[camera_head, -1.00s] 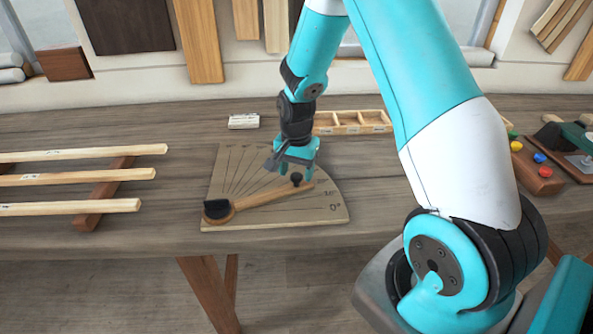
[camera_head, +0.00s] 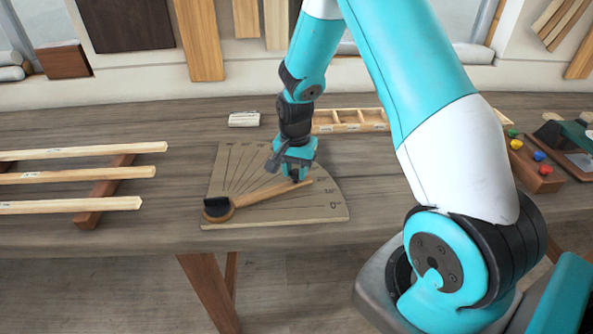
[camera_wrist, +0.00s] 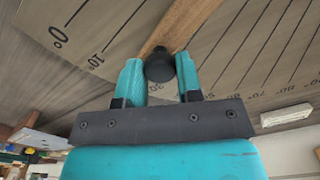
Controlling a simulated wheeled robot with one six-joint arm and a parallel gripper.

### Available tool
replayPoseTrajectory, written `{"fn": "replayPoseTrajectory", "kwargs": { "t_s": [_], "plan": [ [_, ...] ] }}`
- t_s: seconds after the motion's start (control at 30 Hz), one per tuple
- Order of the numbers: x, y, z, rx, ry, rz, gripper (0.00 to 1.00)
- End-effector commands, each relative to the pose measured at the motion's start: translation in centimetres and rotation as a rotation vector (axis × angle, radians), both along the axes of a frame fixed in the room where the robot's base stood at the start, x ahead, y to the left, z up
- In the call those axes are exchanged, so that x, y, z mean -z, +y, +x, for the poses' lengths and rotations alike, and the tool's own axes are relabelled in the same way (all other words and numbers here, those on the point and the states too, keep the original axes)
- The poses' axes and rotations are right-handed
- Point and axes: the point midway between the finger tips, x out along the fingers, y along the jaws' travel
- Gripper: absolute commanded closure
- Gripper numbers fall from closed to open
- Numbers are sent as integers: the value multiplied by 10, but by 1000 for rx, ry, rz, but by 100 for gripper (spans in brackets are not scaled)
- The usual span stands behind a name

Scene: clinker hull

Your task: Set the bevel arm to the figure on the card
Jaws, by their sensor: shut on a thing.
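The bevel board (camera_head: 232,165) is a flat fan-shaped plate on the bench, marked with radiating lines and degree figures. The wooden bevel arm (camera_head: 255,196) pivots at a black-topped hub (camera_head: 217,209) at its near left corner. Its free end points right and slightly away, a little above the 10° line. My gripper (camera_head: 296,175) is shut on the black knob (camera_wrist: 160,66) near the arm's free end. In the wrist view the wooden arm (camera_wrist: 178,25) runs between the 10° figure and a partly hidden 30. The small white card (camera_head: 244,119) stands behind the board; its figure is too small to read.
Wooden strips (camera_head: 80,177) lie on supports at the left. A compartmented wooden tray (camera_head: 348,120) stands behind my gripper. A block with coloured knobs (camera_head: 537,165) is at the right. Bench is clear between strips and board.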

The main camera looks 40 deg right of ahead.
Motion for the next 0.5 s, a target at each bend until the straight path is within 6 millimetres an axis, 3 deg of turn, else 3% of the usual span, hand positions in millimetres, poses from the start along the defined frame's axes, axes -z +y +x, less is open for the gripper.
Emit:
{"fn": "replayPoseTrajectory", "kwargs": {
  "t_s": [0.5],
  "plan": [
    [1,-3,73,-351,-3,-1,100]
  ]
}}
